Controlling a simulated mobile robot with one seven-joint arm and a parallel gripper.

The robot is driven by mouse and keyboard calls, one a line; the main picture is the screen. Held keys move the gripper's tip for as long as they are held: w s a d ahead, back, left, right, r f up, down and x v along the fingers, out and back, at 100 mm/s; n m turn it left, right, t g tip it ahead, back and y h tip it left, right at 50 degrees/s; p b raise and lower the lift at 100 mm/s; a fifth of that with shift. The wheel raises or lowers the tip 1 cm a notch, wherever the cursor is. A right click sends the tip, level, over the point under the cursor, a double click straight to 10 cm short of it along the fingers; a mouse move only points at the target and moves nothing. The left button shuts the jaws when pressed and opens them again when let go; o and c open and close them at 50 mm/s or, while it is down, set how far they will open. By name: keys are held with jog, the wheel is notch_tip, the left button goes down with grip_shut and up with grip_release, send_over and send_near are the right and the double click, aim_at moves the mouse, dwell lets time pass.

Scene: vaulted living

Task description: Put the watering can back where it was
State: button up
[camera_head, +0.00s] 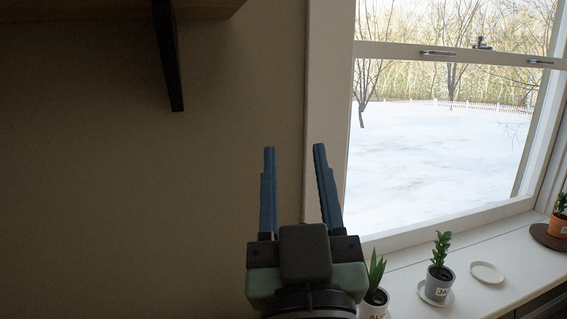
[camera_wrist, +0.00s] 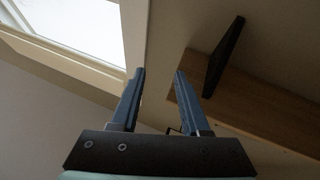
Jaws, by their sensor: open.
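My gripper (camera_head: 295,150) is open and empty, raised in front of the wall just left of the window in the head view. In the wrist view my gripper (camera_wrist: 159,75) has its two fingers apart with nothing between them. No watering can shows clearly in either view. A wooden shelf (camera_head: 110,10) with a dark bracket (camera_head: 168,55) is at the upper left of the head view, seen from below. The shelf (camera_wrist: 240,115) and its bracket (camera_wrist: 223,57) also show at the right of the wrist view. The shelf's top is hidden.
The white windowsill (camera_head: 455,270) holds a plant in a white pot (camera_head: 373,303), a plant in a grey pot (camera_head: 438,282), an empty white saucer (camera_head: 487,272) and a terracotta pot (camera_head: 559,226) at the right. The window (camera_head: 440,130) is right of my gripper.

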jog(key=s+a+r+m+t, duration=0.1)
jog(key=s+r+t, duration=0.2)
jog(key=s+r, duration=0.4)
notch_tip(320, 180, up, 6)
jog(key=shift+s+a+f+t+h, duration=0.15)
jog(key=shift+t+h, duration=0.25)
notch_tip(320, 180, up, 10)
jog(key=p, duration=1)
jog(key=shift+f, duration=0.15)
